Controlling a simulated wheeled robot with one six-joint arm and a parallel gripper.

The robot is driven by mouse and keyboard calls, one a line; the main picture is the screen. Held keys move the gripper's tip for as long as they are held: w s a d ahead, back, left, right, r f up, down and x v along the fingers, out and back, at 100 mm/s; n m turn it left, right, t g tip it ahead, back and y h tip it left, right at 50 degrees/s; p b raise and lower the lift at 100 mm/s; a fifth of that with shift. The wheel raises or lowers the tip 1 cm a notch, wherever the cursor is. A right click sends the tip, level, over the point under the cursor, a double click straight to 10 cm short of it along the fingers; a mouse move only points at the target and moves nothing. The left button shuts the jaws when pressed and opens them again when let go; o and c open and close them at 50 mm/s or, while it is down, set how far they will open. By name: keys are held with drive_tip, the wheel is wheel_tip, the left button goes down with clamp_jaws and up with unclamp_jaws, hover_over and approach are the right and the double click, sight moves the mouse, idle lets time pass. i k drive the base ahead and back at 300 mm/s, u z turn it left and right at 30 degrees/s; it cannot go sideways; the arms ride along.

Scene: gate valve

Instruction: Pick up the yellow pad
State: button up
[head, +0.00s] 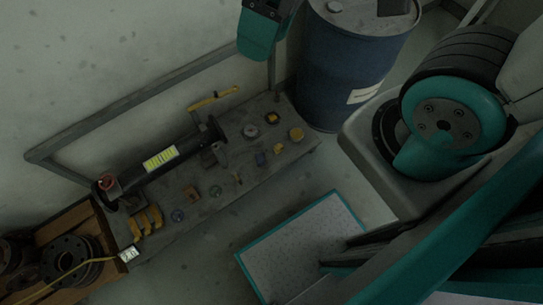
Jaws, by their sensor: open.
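Several small yellow pieces lie on the right part of a grey bench (217,181). A rounded yellow piece (296,134) is near the right end, a smaller yellow piece (279,147) is just below left of it, and a dark piece with a yellow top (271,118) is above left. I cannot tell for sure which one is the yellow pad. My gripper (344,252) seems to show as two dark fingers at lower right, apart and empty, partly hidden by my arm. It is well away from the bench pieces.
A black cylinder with a yellow label (160,159) lies along the bench. Yellow hooked pieces (148,219) are at its left end, a yellow-handled tool (213,98) behind. A blue barrel (345,65) stands beyond the right end. A wooden crate (85,220) is at lower left.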

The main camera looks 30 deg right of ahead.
sight(278, 148)
drive_tip(key=z, duration=0.05)
drive_tip(key=k, duration=0.45)
drive_tip(key=u, duration=0.25)
drive_tip(key=i, duration=0.85)
drive_tip(key=u, duration=0.5)
